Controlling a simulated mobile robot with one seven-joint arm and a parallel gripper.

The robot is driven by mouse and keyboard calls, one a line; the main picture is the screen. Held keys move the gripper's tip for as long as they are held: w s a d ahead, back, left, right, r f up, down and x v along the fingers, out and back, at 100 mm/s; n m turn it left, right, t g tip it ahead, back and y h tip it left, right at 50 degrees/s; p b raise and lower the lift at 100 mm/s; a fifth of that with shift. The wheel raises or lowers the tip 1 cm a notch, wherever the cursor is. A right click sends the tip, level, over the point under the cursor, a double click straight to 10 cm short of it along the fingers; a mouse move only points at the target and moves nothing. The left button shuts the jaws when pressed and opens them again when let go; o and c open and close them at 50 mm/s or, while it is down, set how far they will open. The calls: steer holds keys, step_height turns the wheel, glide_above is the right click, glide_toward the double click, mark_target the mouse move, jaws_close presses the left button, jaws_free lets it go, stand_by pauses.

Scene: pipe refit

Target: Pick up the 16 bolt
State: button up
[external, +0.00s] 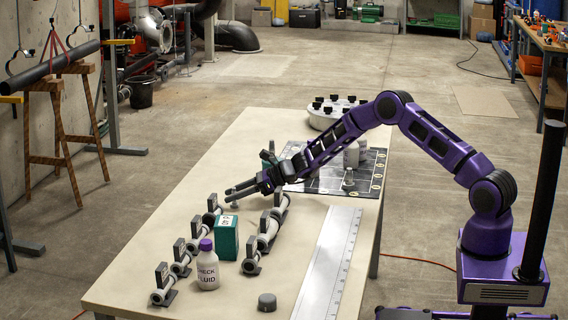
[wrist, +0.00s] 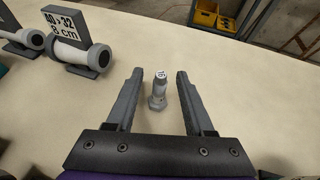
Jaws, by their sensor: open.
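The 16 bolt (wrist: 158,92) is a grey bolt with a white tag reading "16" in the wrist view. It stands on the pale table between the two fingers of my gripper (wrist: 160,74), which are open with a gap on each side of it. In the external view my gripper (external: 230,191) is low over the table's left half, fingers pointing left.
A labelled pipe piece (wrist: 78,50) stands at upper left in the wrist view. On the table (external: 150,255) are a green box (external: 227,238), a CHECK FLUID bottle (external: 208,268), several pipe pieces, a long ruler (external: 328,265) and a dark mat (external: 368,182).

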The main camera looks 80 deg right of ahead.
jaws_close()
stand_by(0.4)
